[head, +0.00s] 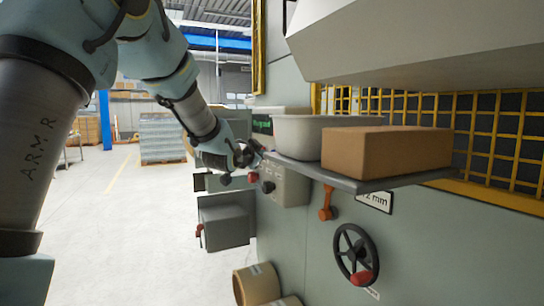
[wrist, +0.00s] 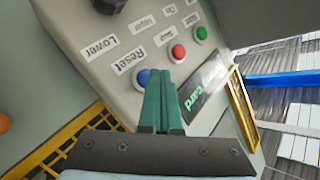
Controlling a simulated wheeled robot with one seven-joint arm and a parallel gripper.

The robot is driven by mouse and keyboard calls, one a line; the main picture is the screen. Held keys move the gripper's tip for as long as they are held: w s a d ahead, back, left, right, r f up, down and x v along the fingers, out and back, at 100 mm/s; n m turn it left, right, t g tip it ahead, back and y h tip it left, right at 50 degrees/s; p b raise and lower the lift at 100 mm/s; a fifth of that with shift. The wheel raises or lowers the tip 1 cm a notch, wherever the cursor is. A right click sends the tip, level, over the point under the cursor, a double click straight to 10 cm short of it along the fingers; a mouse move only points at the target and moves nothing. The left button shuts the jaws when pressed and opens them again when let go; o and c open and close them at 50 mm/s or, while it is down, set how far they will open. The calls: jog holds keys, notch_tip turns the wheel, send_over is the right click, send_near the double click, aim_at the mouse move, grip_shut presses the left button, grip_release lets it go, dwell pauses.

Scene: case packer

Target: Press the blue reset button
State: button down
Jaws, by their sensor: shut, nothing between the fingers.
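The blue reset button (wrist: 143,76) shows in the wrist view beside the "Reset" label (wrist: 131,61) on a grey control box. My gripper (wrist: 164,74) is shut and empty, its two green fingers pressed together. The fingertips lie just right of the blue button in the picture and cover part of its edge. I cannot tell whether they touch it or hover in front. In the head view my gripper (head: 250,154) is beside the control box (head: 290,187), under the shelf's left end. The blue button cannot be made out there.
A red button (wrist: 178,52), a green button (wrist: 201,33) and a black knob (wrist: 108,5) share the panel. A shelf (head: 360,184) above holds a white tub (head: 298,136) and a cardboard box (head: 385,152). A handwheel (head: 355,252) is lower right.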

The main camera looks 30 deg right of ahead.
jog(key=shift+d, duration=0.3)
jog(key=shift+s+d+b, duration=0.1)
jog(key=shift+d+b, duration=0.3)
jog(key=shift+d, duration=0.05)
dwell(0.8)
jog(key=shift+a, duration=0.15)
jog(key=shift+a+b, duration=0.4)
jog(key=shift+a, duration=0.3)
jog(key=shift+a, duration=0.1)
jog(key=a, duration=0.4)
jog(key=shift+w+a, duration=0.35)
jog(key=shift+a, duration=0.05)
dwell(0.5)
